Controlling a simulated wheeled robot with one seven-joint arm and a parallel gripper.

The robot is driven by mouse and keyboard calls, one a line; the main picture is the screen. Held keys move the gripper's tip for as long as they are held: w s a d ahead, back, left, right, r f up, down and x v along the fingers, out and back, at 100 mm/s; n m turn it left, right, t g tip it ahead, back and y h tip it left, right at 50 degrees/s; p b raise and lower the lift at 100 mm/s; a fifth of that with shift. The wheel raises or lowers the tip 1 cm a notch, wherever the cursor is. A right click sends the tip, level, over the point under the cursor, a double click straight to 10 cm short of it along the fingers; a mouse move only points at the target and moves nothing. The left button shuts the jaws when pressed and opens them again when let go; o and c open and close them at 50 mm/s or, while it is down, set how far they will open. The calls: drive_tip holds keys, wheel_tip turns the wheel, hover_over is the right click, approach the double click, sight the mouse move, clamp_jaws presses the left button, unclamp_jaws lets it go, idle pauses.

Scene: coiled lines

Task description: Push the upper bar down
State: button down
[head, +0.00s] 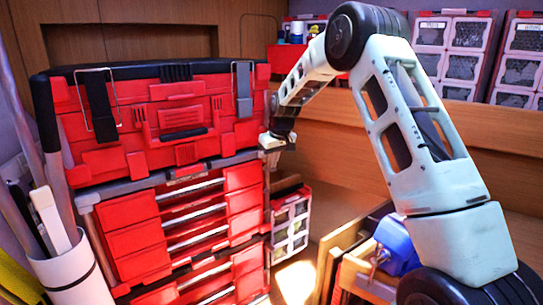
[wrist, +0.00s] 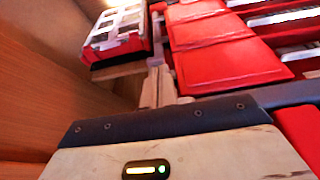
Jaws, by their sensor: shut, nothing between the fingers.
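A red tool chest stack stands in the left half of the head view. I cannot tell for sure which of these is the upper bar. My gripper (head: 270,143) is beside the right edge of the chest, near where the upper box meets the drawers. In the wrist view my fingers (wrist: 158,85) are shut and empty beside the red drawers (wrist: 222,52). Contact with the chest cannot be told.
A red-framed organizer case (head: 290,222) stands right of the drawers; it also shows in the wrist view (wrist: 118,30). A white bin with long tools (head: 72,270) stands at the left front. A blue object (head: 397,245) lies at an open wooden drawer. Wooden panelling stands behind.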

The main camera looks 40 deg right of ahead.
wheel_tip(320, 180, up, 4)
drive_tip(key=p, duration=0.3)
drive_tip(key=shift+a+r, duration=0.1)
drive_tip(key=shift+r, duration=0.1)
drive_tip(key=shift+s+r+b, duration=0.15)
drive_tip(key=shift+r+b, duration=0.15)
drive_tip(key=shift+b, duration=0.25)
drive_tip(key=b+v, duration=0.3)
drive_tip(key=v, duration=0.6)
drive_tip(key=s+a+f+n+g+y+b, duration=0.1)
drive_tip(key=s+a+f, duration=0.3)
drive_tip(key=a, duration=0.5)
drive_tip(key=s+a+f+n+b, duration=0.1)
drive_tip(key=s+a+n, duration=0.1)
drive_tip(key=s+a, duration=0.55)
drive_tip(key=s+a+f+n+g+y+b, duration=0.1)
drive_tip(key=s+a+f, duration=0.2)
drive_tip(key=a, duration=0.7)
drive_tip(key=s+a+f+n+b, duration=0.1)
drive_tip(key=s+a+f+n, duration=0.1)
drive_tip(key=s, duration=1.1)
drive_tip(key=s+a+f+n+g+h+b, duration=0.1)
drive_tip(key=s+a+f, duration=0.3)
drive_tip(key=s, duration=0.9)
wheel_tip(320, 180, down, 4)
drive_tip(key=shift+a+r+n, duration=0.2)
drive_tip(key=shift+a+n, duration=0.05)
drive_tip(key=shift+n, duration=0.15)
